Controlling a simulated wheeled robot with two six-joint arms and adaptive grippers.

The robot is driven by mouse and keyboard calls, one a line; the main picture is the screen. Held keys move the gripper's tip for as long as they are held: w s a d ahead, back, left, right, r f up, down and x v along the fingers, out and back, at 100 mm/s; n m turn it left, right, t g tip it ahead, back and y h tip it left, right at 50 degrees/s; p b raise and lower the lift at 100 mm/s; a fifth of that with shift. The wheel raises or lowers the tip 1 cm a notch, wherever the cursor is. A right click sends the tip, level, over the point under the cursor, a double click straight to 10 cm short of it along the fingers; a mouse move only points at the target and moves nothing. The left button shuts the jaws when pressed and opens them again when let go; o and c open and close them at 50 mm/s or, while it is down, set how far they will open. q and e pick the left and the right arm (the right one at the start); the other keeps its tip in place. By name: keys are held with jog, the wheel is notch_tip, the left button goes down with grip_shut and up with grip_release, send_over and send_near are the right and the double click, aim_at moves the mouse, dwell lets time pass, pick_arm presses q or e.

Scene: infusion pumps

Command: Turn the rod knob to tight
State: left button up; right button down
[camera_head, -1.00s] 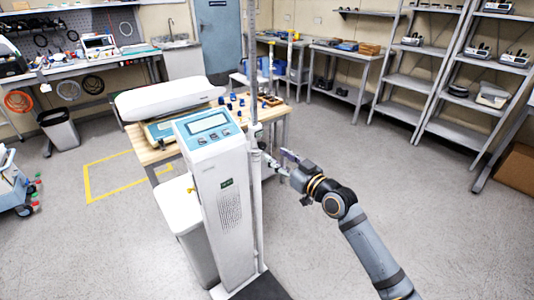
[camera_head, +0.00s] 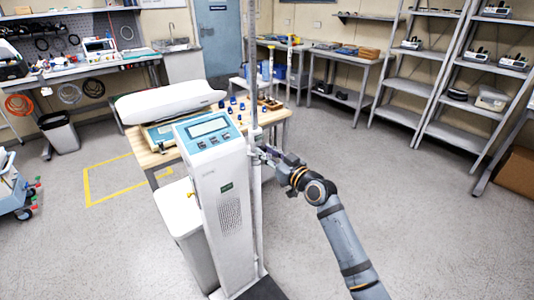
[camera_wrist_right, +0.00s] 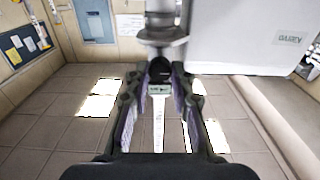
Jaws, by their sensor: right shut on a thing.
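The white column-shaped device (camera_head: 225,215) with a blue top panel and a small display stands in the middle of the head view. A thin grey rod (camera_head: 253,75) rises upright along its right side. The dark rod knob (camera_wrist_right: 160,68) shows in the right wrist view, below a grey round collar. My right gripper (camera_head: 268,153) reaches the rod from the right. In the right wrist view it (camera_wrist_right: 161,80) has its two fingers on either side of the knob, shut on it. The knob itself is hidden by the gripper in the head view. My left gripper is out of view.
A wooden table (camera_head: 150,160) with a scale and small blue items stands behind the device. A white bin-like box (camera_head: 190,235) is at its left. Metal shelves (camera_head: 400,80) line the right wall.

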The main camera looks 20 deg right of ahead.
jog(key=shift+m, duration=0.4)
jog(key=m+p, duration=0.2)
jog(key=m, duration=0.1)
jog(key=shift+r+m, duration=0.1)
jog(key=shift+m, duration=0.3)
jog(key=m+p, duration=0.2)
jog(key=m, duration=0.2)
jog(key=shift+d+m, duration=0.1)
jog(key=shift+m, duration=0.2)
jog(key=m+p, duration=0.1)
jog(key=m, duration=0.3)
jog(key=shift+p, duration=0.4)
jog(key=m, duration=0.2)
jog(key=m+p, duration=0.1)
jog(key=m, duration=0.1)
jog(key=shift+f+m, duration=0.2)
jog(key=shift+m, duration=0.1)
jog(key=shift+p, duration=0.3)
jog(key=c, duration=1.1)
grip_release()
